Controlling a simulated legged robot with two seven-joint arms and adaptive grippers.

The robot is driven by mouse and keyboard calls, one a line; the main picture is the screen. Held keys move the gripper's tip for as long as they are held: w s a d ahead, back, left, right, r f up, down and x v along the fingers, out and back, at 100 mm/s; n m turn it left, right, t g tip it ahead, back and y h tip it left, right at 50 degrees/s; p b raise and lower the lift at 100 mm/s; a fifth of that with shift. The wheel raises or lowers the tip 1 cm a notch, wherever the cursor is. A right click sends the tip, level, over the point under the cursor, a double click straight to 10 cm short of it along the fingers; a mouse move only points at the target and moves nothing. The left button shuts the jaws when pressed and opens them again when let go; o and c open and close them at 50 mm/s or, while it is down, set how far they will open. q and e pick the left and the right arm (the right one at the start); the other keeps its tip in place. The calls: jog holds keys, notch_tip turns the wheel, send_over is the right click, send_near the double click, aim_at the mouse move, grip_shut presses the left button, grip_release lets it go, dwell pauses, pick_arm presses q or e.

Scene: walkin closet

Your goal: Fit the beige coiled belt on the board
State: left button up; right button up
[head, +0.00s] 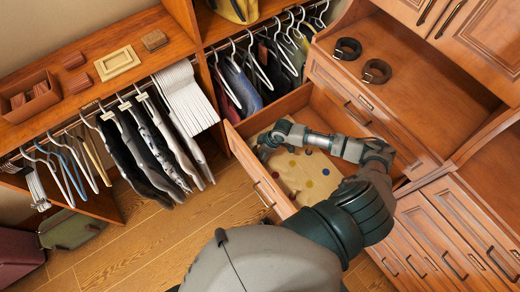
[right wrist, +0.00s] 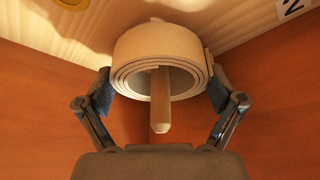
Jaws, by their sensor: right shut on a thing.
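The beige coiled belt (right wrist: 160,55) shows in the right wrist view, held between the blue pads of my right gripper (right wrist: 160,98). A pale peg (right wrist: 160,105) shows through the coil's opening, its end towards the camera; the coil appears to be around it. The pale wooden board (head: 297,176) lies in the open drawer and carries several coloured round spots. It also shows behind the coil in the right wrist view (right wrist: 50,22). In the head view my right gripper (head: 266,146) reaches into the drawer over the board's far left part; the belt is not clear there. My left gripper is out of view.
The open drawer's walls (head: 262,187) surround the board. Two dark coiled belts (head: 347,48) (head: 377,71) lie on the wooden shelf at upper right. Hanging trousers (head: 150,140) and hangers are at left. A wooden box (head: 28,96) stands on the left shelf.

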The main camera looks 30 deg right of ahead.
jog(key=shift+f, duration=0.1)
dwell(0.3)
jog(key=o, duration=1)
jog(key=shift+o, duration=0.2)
jog(key=v, duration=1.2)
jog(key=shift+f, duration=0.1)
